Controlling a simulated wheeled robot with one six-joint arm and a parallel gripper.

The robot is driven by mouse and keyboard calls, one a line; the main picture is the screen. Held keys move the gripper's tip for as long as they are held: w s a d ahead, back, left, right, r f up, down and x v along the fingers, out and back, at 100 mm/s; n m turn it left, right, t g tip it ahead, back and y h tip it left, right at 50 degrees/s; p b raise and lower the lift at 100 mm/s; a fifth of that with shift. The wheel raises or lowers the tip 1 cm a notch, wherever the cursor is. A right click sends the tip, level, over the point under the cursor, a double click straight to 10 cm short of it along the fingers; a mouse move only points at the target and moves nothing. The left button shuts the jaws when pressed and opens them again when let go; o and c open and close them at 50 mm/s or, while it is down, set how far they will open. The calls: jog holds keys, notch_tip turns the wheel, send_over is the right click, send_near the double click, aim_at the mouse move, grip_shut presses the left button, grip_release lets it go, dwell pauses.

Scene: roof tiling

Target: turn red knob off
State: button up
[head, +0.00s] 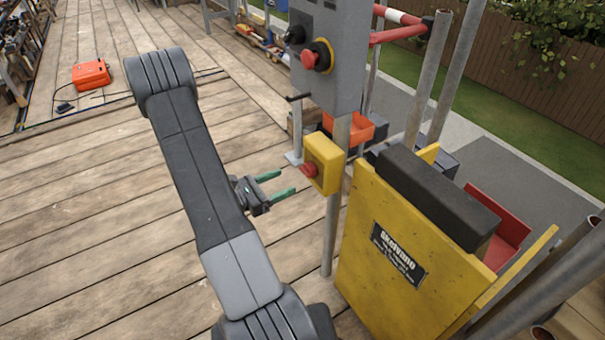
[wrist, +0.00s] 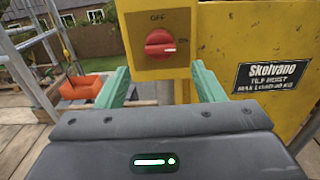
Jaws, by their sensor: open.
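The red knob (head: 310,170) is on the left face of a small yellow switch box (head: 325,160) fixed to a metal post. In the wrist view the red knob (wrist: 160,43) faces me, with OFF printed above it and ON to its right. A pale mark on the knob points roughly sideways, toward ON. My gripper (head: 288,183) is open and empty, a short way left of the knob. In the wrist view its green fingers (wrist: 158,85) stand either side and below the knob, apart from it.
A grey control box (head: 335,50) with a red button (head: 309,60) hangs above the switch box. An orange bin (wrist: 85,88) lies behind.

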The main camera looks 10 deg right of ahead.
aim_at(303, 173)
jog(key=shift+x, duration=3.9)
jog(key=c, duration=1)
